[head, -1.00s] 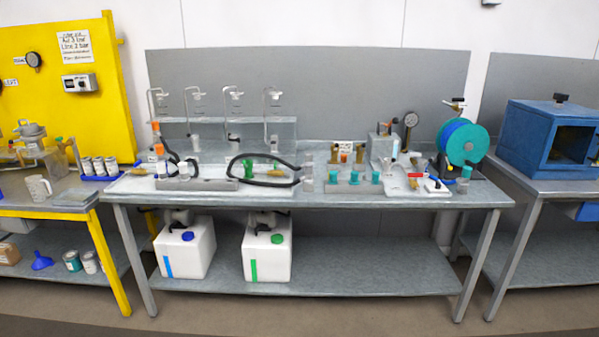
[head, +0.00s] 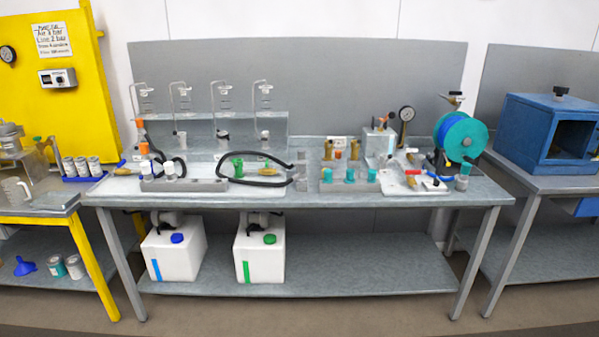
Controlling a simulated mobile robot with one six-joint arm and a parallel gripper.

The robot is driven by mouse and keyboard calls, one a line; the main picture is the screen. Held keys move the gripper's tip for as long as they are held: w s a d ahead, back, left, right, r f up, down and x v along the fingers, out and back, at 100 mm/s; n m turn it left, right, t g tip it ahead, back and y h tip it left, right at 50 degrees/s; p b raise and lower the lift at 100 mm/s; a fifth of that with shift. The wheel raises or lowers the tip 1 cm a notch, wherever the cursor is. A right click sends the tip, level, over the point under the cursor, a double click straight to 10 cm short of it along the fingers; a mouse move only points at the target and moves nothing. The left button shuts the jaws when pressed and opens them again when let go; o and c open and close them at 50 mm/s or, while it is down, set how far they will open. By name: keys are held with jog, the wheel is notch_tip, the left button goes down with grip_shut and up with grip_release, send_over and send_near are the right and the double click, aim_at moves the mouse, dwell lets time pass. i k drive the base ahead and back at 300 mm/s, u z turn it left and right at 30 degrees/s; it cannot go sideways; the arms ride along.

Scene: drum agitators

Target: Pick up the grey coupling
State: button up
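The grey coupling is too small to tell for sure from here. A small grey part (head: 301,172) stands near the middle of the workbench, between the coiled black hose (head: 262,182) and a grey block with several teal-capped parts. It may be the coupling. Another small grey cylinder (head: 182,139) shows at the back left, under the hooked pipes, and white-topped parts (head: 169,170) stand at the left. My gripper is not in view.
The workbench (head: 285,197) has a narrow clear front strip. A grey block (head: 350,187) and a teal-and-blue reel (head: 464,138) stand on its right half. Two white canisters (head: 173,253) (head: 258,258) stand on the lower shelf. A blue box (head: 550,135) is on the right table.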

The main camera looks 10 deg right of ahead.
aim_at(301, 163)
jog(key=z, duration=0.4)
jog(key=i, duration=2.3)
jog(key=u, duration=0.15)
jog(key=k, duration=0.9)
